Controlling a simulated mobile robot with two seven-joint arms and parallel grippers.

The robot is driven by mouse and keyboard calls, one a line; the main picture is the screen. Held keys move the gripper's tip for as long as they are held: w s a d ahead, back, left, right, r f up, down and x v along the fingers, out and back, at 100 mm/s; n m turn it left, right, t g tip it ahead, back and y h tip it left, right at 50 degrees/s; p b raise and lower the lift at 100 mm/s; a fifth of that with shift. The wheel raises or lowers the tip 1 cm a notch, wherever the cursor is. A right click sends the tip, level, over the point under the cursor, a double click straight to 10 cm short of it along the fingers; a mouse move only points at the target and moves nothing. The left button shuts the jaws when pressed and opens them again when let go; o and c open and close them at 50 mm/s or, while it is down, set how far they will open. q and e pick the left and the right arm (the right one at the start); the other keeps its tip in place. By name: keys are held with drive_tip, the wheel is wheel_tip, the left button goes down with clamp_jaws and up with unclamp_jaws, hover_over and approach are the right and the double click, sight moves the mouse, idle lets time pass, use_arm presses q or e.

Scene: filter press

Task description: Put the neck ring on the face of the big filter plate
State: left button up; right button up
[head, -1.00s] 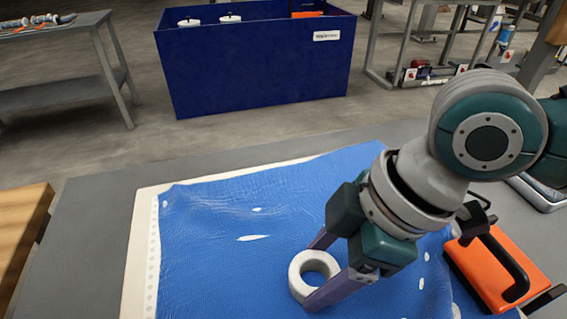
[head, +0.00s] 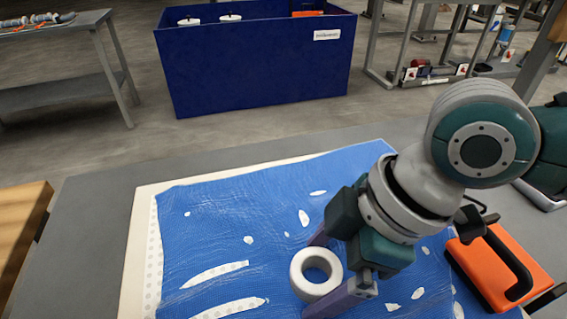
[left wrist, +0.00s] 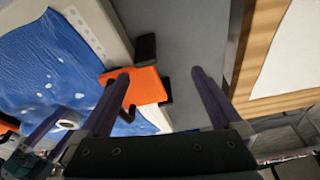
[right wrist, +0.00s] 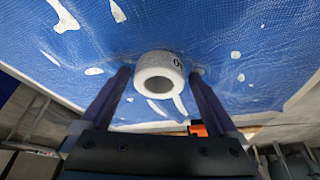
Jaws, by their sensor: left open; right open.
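The neck ring (head: 297,281) is a thick white ring lying on the blue cloth (head: 205,210). The cloth is spread over a pale plate with a dotted edge, which I take as the big filter plate (head: 139,235); most of its face is covered. My right gripper (head: 312,277) is open, with one finger on each side of the ring. The right wrist view shows the ring (right wrist: 141,82) between the open fingers (right wrist: 158,74), apparently with gaps. My left gripper (left wrist: 160,73) is open and empty; it is out of the head view.
An orange block with a black handle (head: 492,268) stands at the plate's right; an orange piece (left wrist: 145,87) shows in the left wrist view. A blue bin (head: 255,70) stands behind on the floor. The grey table (head: 85,225) is bare left of the plate.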

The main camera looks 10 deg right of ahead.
drive_tip(key=shift+s, duration=0.1)
drive_tip(key=shift+r, duration=0.2)
drive_tip(key=p+v, duration=0.3)
drive_tip(key=v, duration=0.9)
drive_tip(key=s+a+f+m+t, duration=0.1)
drive_tip(key=s+a+m+t, duration=0.1)
drive_tip(key=s+a+m, duration=0.25)
drive_tip(key=s+d+f+m+h, duration=0.3)
drive_tip(key=s+d+m+h, duration=0.1)
drive_tip(key=d+m, duration=0.3)
drive_tip(key=shift+s+d, duration=0.9)
drive_tip(key=shift+d, duration=0.1)
drive_tip(key=shift+m, duration=0.25)
wheel_tip(320, 180, up, 47)
drive_tip(key=p, duration=4.7)
